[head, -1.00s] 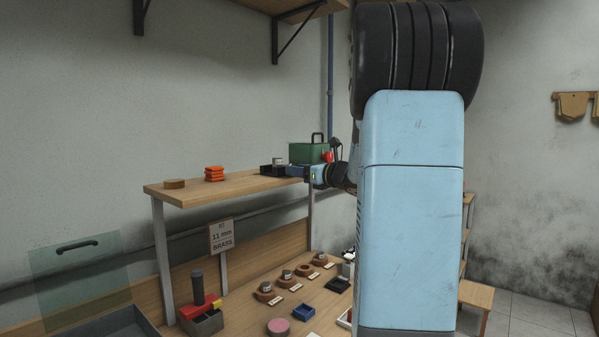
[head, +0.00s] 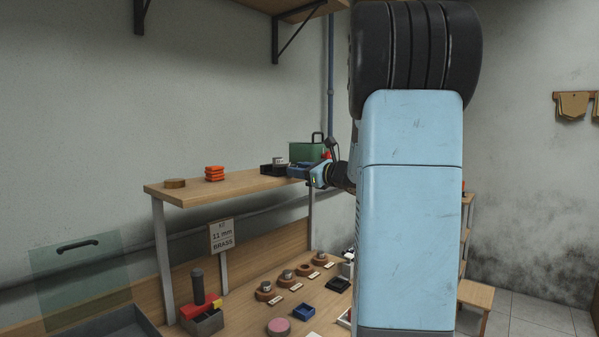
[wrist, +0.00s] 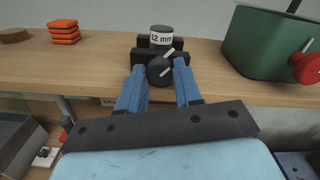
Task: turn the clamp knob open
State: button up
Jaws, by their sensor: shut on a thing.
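The clamp (wrist: 139,56) is a black block on the wooden shelf, with a grey cylinder labelled "12 mm" (wrist: 161,38) in it. Its round black knob (wrist: 158,73) faces me in the wrist view and has a white line slanting up to the right. My gripper (wrist: 160,80) has its blue fingers shut on the knob, one on each side. In the head view my gripper (head: 300,171) reaches the shelf's right end, beside the clamp (head: 268,171); the knob cannot be made out there.
A green box (wrist: 265,45) with a red knob (wrist: 306,67) stands close on the right. Orange blocks (wrist: 64,32) and a brown disc (head: 175,183) sit left on the shelf (head: 230,187). The bench below holds rings, trays and a red-topped fixture (head: 203,312).

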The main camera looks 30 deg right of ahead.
jog(key=o, duration=1)
jog(key=shift+o, duration=0.2)
jog(key=v, duration=1.3)
jog(key=shift+s, duration=0.4)
jog(key=shift+d, duration=0.1)
